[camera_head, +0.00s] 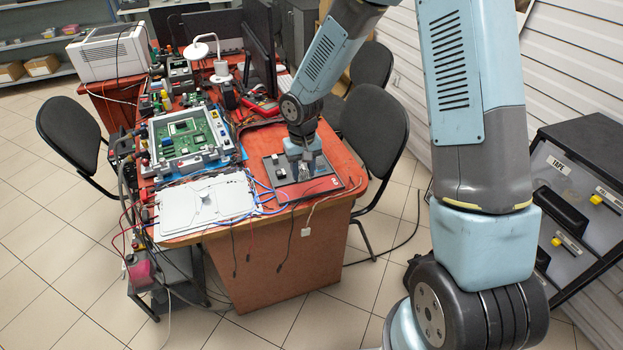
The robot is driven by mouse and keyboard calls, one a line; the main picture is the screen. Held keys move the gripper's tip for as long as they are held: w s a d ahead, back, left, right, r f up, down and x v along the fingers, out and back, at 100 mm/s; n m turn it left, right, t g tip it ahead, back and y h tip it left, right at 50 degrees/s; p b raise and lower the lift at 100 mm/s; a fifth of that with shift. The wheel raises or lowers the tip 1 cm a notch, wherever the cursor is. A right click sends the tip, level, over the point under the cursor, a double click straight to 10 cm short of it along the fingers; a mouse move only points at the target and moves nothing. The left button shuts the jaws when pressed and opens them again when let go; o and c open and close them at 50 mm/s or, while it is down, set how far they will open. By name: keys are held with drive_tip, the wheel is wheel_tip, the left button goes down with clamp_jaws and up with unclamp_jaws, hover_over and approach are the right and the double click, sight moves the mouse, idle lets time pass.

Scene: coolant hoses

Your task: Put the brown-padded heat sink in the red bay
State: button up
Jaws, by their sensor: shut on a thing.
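My gripper (303,163) points down over a dark board (320,190) near the right front of the red table. It is shut on a small silvery piece, which looks like a heat sink (305,174), low over the board or touching it; I cannot tell which. The colour of its pad is hidden or too small to tell. A small white-topped block (281,171) stands on the board left of my gripper. A small reddish mark (334,182) shows on the board's right part; I cannot tell if it is the red bay.
A light grey panel (205,205) lies left of the board, with loose cables around it. A green circuit board (185,135) in a grey frame stands behind that. Monitors (258,45), a white lamp (219,65) and a printer (108,50) are farther back. Dark chairs (374,125) flank the table (250,265).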

sight(307, 188)
drive_tip(key=shift+w+d+f, duration=0.3)
drive_tip(key=shift+w+f, duration=0.15)
drive_tip(key=shift+f, duration=0.15)
drive_tip(key=shift+w+d+f, duration=0.1)
drive_tip(key=shift+f, duration=0.85)
drive_tip(key=shift+w+d+f, duration=0.1)
drive_tip(key=shift+f, duration=0.8)
drive_tip(key=shift+f, duration=0.1)
drive_tip(key=o, duration=1)
drive_tip(key=shift+o, duration=0.2)
wheel_tip(307, 188, up, 12)
drive_tip(key=shift+r, duration=0.25)
